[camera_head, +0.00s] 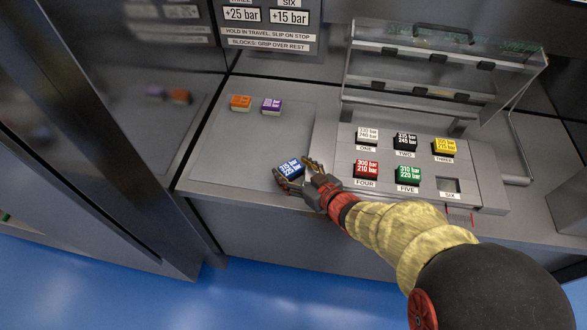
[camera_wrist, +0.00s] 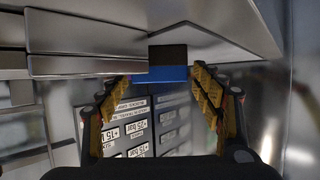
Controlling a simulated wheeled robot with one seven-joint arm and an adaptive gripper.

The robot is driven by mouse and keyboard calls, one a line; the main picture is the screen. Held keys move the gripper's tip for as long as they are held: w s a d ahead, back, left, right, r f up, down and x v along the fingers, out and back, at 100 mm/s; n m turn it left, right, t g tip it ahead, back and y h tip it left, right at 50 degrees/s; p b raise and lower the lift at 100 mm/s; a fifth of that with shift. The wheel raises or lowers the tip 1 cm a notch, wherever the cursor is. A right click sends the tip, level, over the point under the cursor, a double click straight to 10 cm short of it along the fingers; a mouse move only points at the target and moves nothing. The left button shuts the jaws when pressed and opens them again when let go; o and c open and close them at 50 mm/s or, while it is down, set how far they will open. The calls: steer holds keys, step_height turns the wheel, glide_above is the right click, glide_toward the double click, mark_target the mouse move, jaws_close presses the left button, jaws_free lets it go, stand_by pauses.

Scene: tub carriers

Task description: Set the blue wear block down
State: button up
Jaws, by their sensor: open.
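The blue wear block (camera_head: 290,168) is at the front right of the light grey pad (camera_head: 235,160), with its white-lettered face up. It appears to rest on the pad. My gripper (camera_head: 296,172) is around it with the fingers open. The wrist view also shows the blue block (camera_wrist: 168,74) beyond my open fingertips (camera_wrist: 160,84). Gaps show on both sides of it, wider on the left. The gripper partly hides the block's near side in the head view.
An orange block (camera_head: 241,103) and a purple block (camera_head: 271,106) sit at the pad's back. The rack (camera_head: 400,181) to the right holds white, black, yellow, red and green blocks. Slot SIX (camera_head: 448,185) is empty. A clear cover (camera_head: 440,60) stands raised behind. The pad's left and middle are clear.

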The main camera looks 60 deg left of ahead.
steer(key=shift+d+r, duration=0.2)
steer(key=shift+r, duration=0.1)
steer(key=p+v, duration=0.3)
steer(key=v, duration=0.7)
steer(key=shift+d, duration=0.15)
steer(key=shift+d+r+p, duration=0.2)
steer(key=shift+d+p, duration=0.1)
steer(key=shift+d, duration=0.3)
steer(key=shift+w, duration=0.1)
